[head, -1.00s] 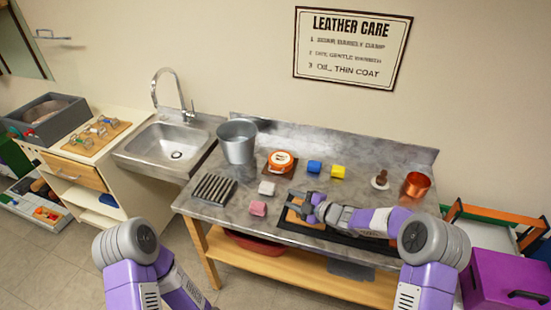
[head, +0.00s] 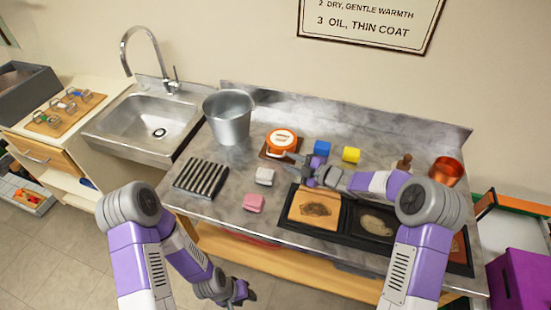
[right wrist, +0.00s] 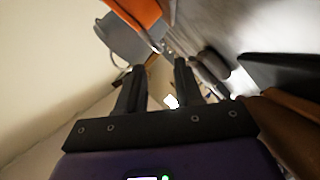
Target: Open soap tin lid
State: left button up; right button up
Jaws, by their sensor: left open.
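The soap tin (head: 281,141) is a round orange tin with a white label on its lid. In the right wrist view the orange tin (right wrist: 137,12) shows at the top edge, beyond the open fingers (right wrist: 157,82). I cannot tell whether a finger touches it. My left gripper (head: 240,293) hangs low in front of the table, open and empty.
A metal bucket (head: 229,118) stands left of the tin. White (head: 265,176), pink (head: 254,202), blue (head: 322,148) and yellow (head: 351,155) blocks lie around. A ridged rack (head: 201,179) is at the left. A black tray (head: 345,235) with leather pieces is at the front right.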

aim_at(275, 156)
jog(key=x, duration=0.7)
jog(key=shift+w+a+b, duration=0.15)
jog(key=shift+a+b, duration=0.05)
jog(key=shift+b, duration=0.2)
grip_shut()
